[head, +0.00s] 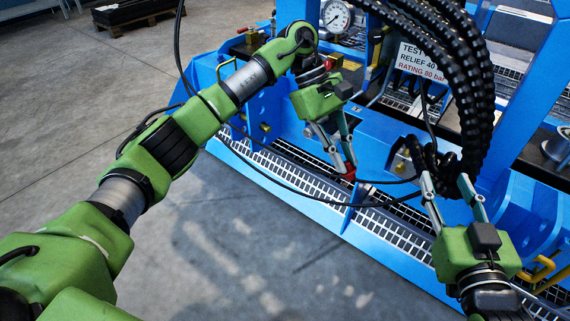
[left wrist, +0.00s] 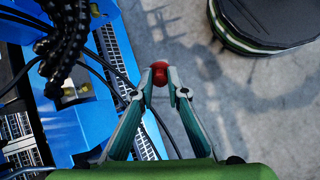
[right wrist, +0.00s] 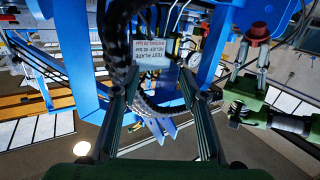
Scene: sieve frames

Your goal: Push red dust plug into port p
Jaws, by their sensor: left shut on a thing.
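The red dust plug (head: 349,175) is held between the fingertips of my left gripper (head: 346,169), in front of the blue frame and above its grating. It also shows in the left wrist view (left wrist: 160,70), gripped at the tips, clear of any fitting. My right gripper (head: 446,181) is open, its fingers apart, beside the black hoses at the right. In the right wrist view its fingers (right wrist: 160,82) stand apart with nothing clearly held. Brass fittings (head: 402,163) show on the blue frame near the hoses; I cannot tell which one is port p.
Thick black hoses (head: 472,85) hang in front of the blue frame (head: 395,128), and thin black cables loop past my left gripper. A gauge (head: 336,16) and a test plate sign (head: 419,62) stand behind. The grey floor (head: 230,250) in front is clear.

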